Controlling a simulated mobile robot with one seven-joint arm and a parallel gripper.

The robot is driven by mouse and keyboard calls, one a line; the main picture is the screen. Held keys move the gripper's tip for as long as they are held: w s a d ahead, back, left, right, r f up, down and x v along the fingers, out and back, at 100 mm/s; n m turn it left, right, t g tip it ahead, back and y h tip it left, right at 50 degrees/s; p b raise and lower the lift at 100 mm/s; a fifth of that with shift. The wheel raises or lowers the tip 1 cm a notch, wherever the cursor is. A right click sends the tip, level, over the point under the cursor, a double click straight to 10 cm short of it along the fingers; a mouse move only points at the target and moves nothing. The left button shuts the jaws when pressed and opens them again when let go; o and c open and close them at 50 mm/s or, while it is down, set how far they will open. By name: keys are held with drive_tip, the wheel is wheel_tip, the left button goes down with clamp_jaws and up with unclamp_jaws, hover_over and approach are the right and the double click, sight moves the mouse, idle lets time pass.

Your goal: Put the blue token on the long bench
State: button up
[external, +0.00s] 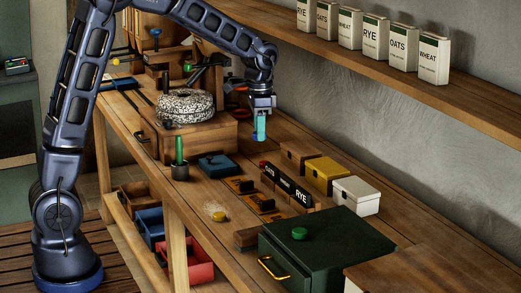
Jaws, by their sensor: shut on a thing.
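My gripper (261,131) points down above the long bench (331,202), behind the blue lidded box and right of the stone wheel. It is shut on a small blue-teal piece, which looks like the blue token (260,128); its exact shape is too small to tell. The piece is held up in the air, apart from the bench top. A yellow token (219,216) lies on the bench near a pale powdery patch. A green token (300,233) lies on the dark green box (335,245).
A speckled stone wheel (185,105), blue lidded box (216,165) and cup with a green stick (180,170) stand on the bench. Brown, yellow (327,174) and white (356,196) boxes stand along the right. Labelled packets (375,38) line the wall shelf (385,67).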

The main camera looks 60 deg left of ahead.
sight(212, 194)
drive_tip(key=s+a+f+n, duration=0.2)
drive_tip(key=s+a+n, duration=0.15)
drive_tip(key=a, duration=0.55)
drive_tip(key=s+a+f+n, duration=0.2)
drive_tip(key=s+a+n, duration=0.15)
drive_tip(key=a, duration=0.65)
drive_tip(key=shift+m, duration=0.4)
drive_tip(key=f, duration=1.9)
drive_tip(key=shift+s+d+f, duration=0.15)
drive_tip(key=shift+d, duration=0.05)
drive_tip(key=o, duration=0.9)
drive_tip(key=shift+f, duration=0.1)
drive_tip(key=shift+o, duration=0.2)
wheel_tip(212, 194, up, 12)
drive_tip(key=shift+r, duration=0.2)
